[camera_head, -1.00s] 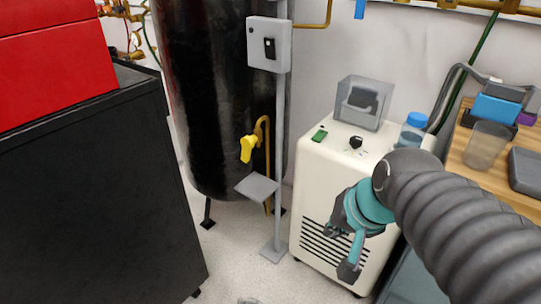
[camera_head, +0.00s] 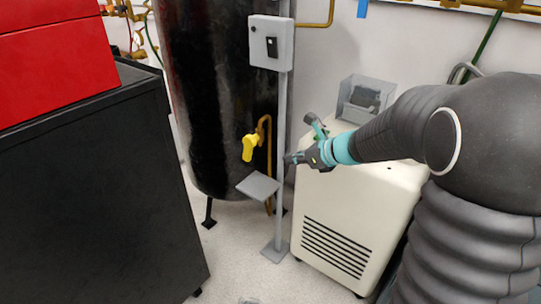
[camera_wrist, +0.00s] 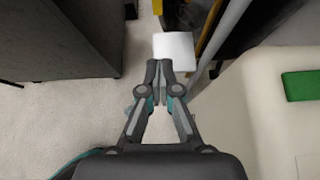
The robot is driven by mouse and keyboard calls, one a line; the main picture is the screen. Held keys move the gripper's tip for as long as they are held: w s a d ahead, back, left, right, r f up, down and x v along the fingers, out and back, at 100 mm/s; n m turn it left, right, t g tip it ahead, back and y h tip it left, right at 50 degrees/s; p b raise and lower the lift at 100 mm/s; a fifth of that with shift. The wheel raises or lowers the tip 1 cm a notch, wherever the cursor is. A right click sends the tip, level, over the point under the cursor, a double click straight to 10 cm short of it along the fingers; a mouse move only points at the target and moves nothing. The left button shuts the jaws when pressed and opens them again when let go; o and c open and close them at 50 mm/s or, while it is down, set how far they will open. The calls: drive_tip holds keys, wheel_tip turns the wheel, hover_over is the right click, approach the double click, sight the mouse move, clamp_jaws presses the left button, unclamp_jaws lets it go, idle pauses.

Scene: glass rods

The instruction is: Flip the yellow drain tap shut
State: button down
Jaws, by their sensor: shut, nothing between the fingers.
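The yellow drain tap (camera_head: 249,147) is on the lower front of the black tank (camera_head: 215,95). Its handle hangs downward, beside a brass pipe (camera_head: 268,140). My gripper (camera_head: 288,158) is to the right of the tap, near the grey post, and apart from the tap. In the wrist view my gripper (camera_wrist: 165,66) has its fingertips together with nothing between them. A yellow piece at the top edge of the wrist view (camera_wrist: 157,6) may be part of the tap; it is cut off by the frame.
A grey post (camera_head: 282,200) carries a small plate (camera_head: 258,186) below the tap; the plate also shows beyond my fingertips (camera_wrist: 176,47). A control box (camera_head: 271,43) sits higher up. A cream cabinet (camera_head: 335,215) stands right, a black cabinet (camera_head: 90,190) left.

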approach(250, 160)
wheel_tip(250, 160, down, 4)
drive_tip(key=a, duration=0.1)
drive_tip(key=shift+w+a+r, duration=0.35)
drive_tip(key=shift+w+a, duration=0.15)
drive_tip(key=shift+w, duration=0.1)
drive_tip(key=shift+w+a+r, duration=0.4)
drive_tip(key=shift+w+a, duration=0.05)
drive_tip(key=shift+w, duration=0.1)
drive_tip(key=shift+w+a+r, duration=0.1)
drive_tip(key=shift+w+a, duration=0.35)
drive_tip(key=shift+a, duration=0.05)
